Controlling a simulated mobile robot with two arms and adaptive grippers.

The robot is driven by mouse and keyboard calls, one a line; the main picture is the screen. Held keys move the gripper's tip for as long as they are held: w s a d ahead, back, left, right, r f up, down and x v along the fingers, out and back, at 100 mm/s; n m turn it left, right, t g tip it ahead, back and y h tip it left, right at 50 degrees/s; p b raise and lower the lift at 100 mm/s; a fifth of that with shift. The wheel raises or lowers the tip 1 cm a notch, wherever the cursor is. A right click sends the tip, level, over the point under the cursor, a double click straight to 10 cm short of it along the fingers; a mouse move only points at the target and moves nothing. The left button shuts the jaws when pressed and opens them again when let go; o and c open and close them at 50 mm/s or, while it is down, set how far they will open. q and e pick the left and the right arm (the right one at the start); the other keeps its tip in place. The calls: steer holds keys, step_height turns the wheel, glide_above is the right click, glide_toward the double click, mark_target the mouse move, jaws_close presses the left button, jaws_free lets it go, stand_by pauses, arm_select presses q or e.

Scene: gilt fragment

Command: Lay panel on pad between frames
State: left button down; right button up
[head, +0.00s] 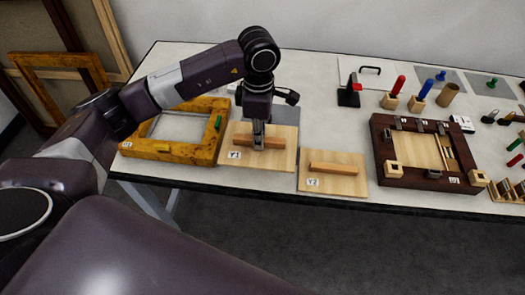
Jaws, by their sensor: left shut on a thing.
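A pale wooden panel (279,160) with a wooden bar across it lies between the gilt frame (147,148) on the left and the dark brown frame (386,172) on the right. My left gripper (259,143) points down and is shut on this panel's bar. A grey pad (287,115) shows behind the panel's far edge; the panel hides the rest. I cannot tell whether the panel touches the pad. A second, smaller panel (350,183) with its own bar lies to the right, near the table's front edge. My right gripper is not in view.
A black stand (349,94), a red-handled tool (397,88) and a blue-handled tool (423,91) stand at the back of the white table (200,177). More small tools crowd the right. Empty frames (62,70) lean at the far left.

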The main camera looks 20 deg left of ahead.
arm_select(q)
step_height(320, 180, down, 5)
steer(key=shift+d+r+p, duration=0.1)
steer(key=shift+p, duration=0.4)
step_height(320, 180, down, 4)
steer(key=shift+s+f+p, duration=0.1)
steer(key=shift+p, duration=0.45)
steer(key=c, duration=1.8)
jaws_free()
steer(key=shift+f, duration=0.1)
steer(key=shift+c, duration=0.2)
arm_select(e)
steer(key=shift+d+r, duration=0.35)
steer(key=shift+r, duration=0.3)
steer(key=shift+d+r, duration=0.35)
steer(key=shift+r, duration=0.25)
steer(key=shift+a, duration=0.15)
arm_select(q)
steer(key=shift+r, duration=0.25)
step_height(320, 180, up, 10)
steer(key=b, duration=0.4)
steer(key=shift+r, duration=0.85)
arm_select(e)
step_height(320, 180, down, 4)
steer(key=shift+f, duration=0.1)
